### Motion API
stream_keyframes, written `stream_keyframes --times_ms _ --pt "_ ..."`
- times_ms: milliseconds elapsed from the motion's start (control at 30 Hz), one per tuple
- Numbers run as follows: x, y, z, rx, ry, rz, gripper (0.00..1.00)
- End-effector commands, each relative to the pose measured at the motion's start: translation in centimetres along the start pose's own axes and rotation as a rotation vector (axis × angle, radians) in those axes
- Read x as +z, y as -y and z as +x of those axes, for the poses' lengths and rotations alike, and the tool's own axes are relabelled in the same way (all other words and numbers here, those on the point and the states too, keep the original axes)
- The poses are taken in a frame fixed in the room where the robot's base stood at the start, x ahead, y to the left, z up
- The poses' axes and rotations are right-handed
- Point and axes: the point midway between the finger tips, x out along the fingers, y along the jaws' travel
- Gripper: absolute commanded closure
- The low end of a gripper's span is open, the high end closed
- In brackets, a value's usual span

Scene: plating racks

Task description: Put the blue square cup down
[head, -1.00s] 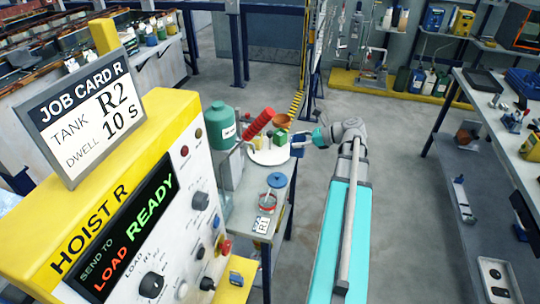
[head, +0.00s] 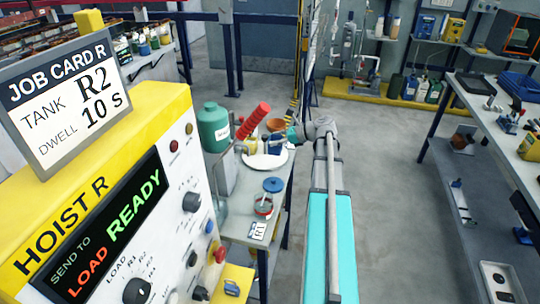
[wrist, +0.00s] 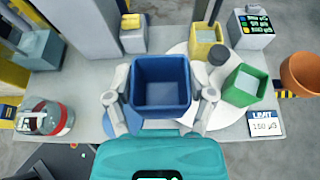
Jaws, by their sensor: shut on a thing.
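In the wrist view the blue square cup (wrist: 160,84) is upright and empty-looking, with its open top facing me. My gripper (wrist: 160,100) is shut on it, one finger against each side. A yellow square cup (wrist: 206,44) and a green square cup (wrist: 244,84) stand on the plate. In the head view my gripper (head: 294,134) is beside the plate (head: 266,160); the blue cup is hard to make out there.
A glass jar (wrist: 44,118) is at left, and an orange pot (wrist: 303,72) at right. A small sign (wrist: 264,122) stands at the front edge. The hoist panel (head: 120,200) is close at left.

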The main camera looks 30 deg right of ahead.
Motion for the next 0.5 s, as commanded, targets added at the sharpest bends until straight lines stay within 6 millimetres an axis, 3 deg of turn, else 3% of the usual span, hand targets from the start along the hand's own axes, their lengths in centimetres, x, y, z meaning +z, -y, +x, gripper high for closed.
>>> stream_keyframes --times_ms 200,500 --pt "-2.0 1.3 2.3 0.000 0.000 -0.001 0.80" --pt "-3.0 2.2 4.1 0.001 0.000 -0.001 0.80"
